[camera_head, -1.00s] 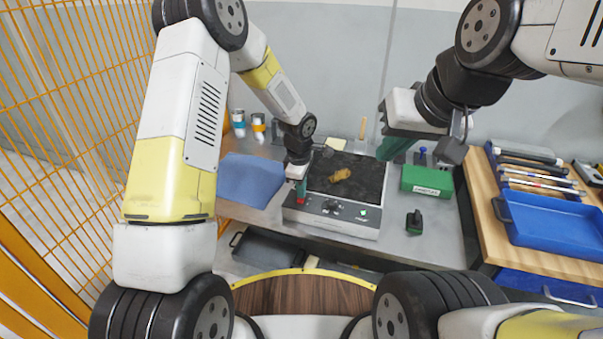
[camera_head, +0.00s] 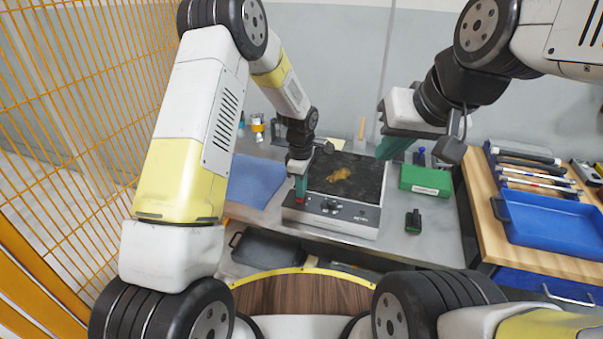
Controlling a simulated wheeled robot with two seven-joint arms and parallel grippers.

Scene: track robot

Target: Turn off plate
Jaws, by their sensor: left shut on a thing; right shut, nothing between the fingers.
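The plate (camera_head: 368,190) is a dark flat heating surface on a silver base with a front panel (camera_head: 345,224) of knobs. A brown-yellow lump (camera_head: 340,175) lies on it. My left gripper (camera_head: 300,194) points down at the panel's left end, its green fingers shut on the red knob (camera_head: 299,201), which is mostly hidden by them. A black knob (camera_head: 331,204) is at the panel's middle. No green light shows at the panel's right. My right gripper (camera_head: 388,151) is shut and empty above the plate's back right, apart from it.
A green box (camera_head: 426,181) and a small dark green object (camera_head: 413,221) are right of the plate. A blue cloth (camera_head: 254,181) lies to its left. A blue tray (camera_head: 555,225) and several tools are on the wooden surface at right. Orange mesh fencing (camera_head: 60,130) stands at left.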

